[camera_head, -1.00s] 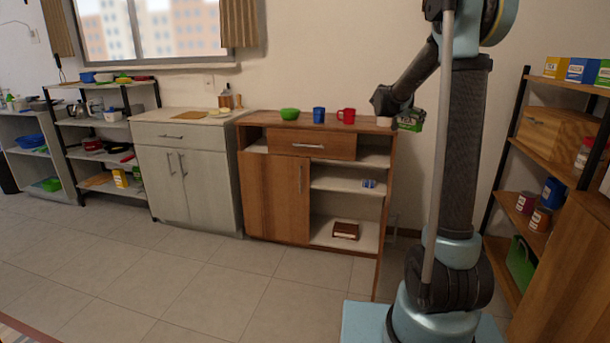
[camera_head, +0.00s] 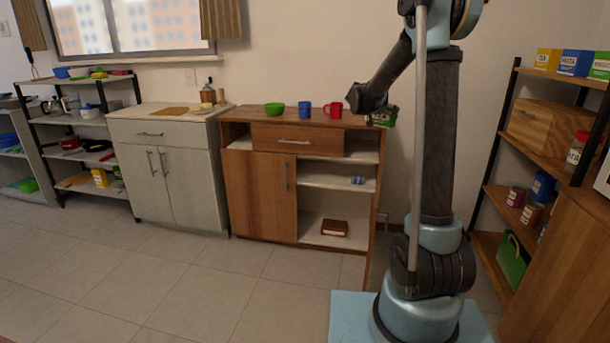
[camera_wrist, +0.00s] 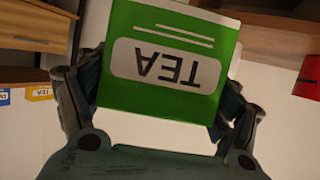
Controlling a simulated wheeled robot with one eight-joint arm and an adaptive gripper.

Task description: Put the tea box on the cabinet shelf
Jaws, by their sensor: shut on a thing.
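The green tea box (camera_wrist: 165,98) fills the middle of the wrist view, its white TEA label upside down. My gripper (camera_wrist: 160,90) is shut on it, with a finger on each side. In the head view the tea box (camera_head: 383,121) shows small and dark green at my gripper (camera_head: 380,112), held in the air near the right end of the wooden cabinet. The wooden cabinet (camera_head: 259,195) has a door on the left, a drawer on top and open shelves on the right. A small blue item lies on its middle shelf (camera_head: 322,183); a brown book lies on the lower one.
A shelf rack (camera_head: 546,155) at the right holds boxes, including a yellow tea box (camera_head: 547,59). The floor before the cabinet is clear.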

